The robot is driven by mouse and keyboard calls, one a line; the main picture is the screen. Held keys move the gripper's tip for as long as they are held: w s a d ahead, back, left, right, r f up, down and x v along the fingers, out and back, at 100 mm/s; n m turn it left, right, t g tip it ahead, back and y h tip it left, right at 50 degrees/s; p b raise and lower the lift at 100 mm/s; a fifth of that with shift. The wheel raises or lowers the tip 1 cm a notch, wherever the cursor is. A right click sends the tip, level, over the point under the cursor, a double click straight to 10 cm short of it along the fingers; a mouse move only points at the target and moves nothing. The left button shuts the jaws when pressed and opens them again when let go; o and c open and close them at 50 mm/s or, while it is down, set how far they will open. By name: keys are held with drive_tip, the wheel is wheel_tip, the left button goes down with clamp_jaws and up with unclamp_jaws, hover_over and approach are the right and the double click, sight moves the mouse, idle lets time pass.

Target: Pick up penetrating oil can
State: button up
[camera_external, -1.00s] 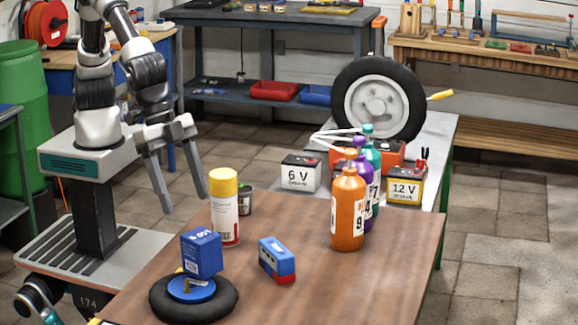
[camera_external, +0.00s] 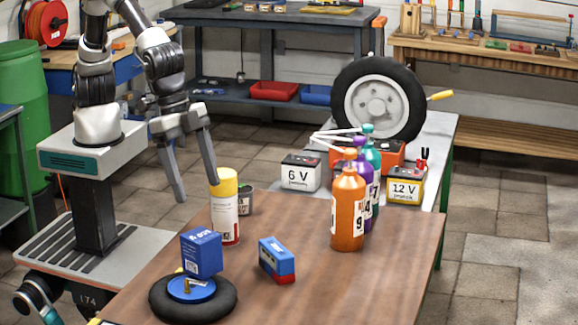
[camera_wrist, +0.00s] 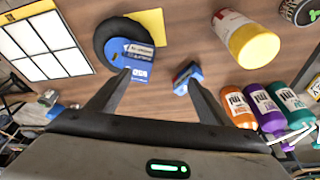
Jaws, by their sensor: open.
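The penetrating oil can appears to be the white spray can (camera_external: 225,217) with a yellow cap and a red lower band. It stands upright on the brown table. In the wrist view the can (camera_wrist: 246,40) lies at the upper right, outside the space between the fingers. My gripper (camera_external: 196,188) is open and empty, pointing down. In the external view its right finger overlaps the left edge of the yellow cap; contact cannot be told. Both fingers also show in the wrist view (camera_wrist: 160,78).
A small dark tin (camera_external: 245,201) stands just behind the can. A blue box (camera_external: 202,255) rests over a black ring (camera_external: 215,307); a blue-and-red box (camera_external: 277,260) lies nearby. Orange (camera_external: 347,212), purple and teal bottles stand to the right. The table's front right is clear.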

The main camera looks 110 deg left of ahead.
sight(222, 173)
drive_tip(key=a+r+n+g+y+p, duration=0.1)
drive_tip(key=a+r+n+g+p, duration=0.15)
drive_tip(key=a, duration=0.55)
drive_tip(key=a+r+n+g+p, duration=0.1)
drive_tip(key=a+r, duration=0.2)
drive_tip(key=a, duration=0.5)
drive_tip(key=f, duration=0.3)
drive_tip(key=f+b, duration=0.1)
drive_tip(key=f, duration=0.7)
drive_tip(key=shift+s+f, duration=0.1)
drive_tip(key=shift+s, duration=0.3)
drive_tip(key=shift+d+f+b, duration=0.1)
drive_tip(key=shift+f+b, duration=0.3)
drive_tip(key=shift+f, duration=2.45)
drive_tip(key=shift+w, duration=0.1)
drive_tip(key=c, duration=1.3)
drive_tip(key=shift+r, duration=0.1)
drive_tip(key=shift+c, duration=0.2)
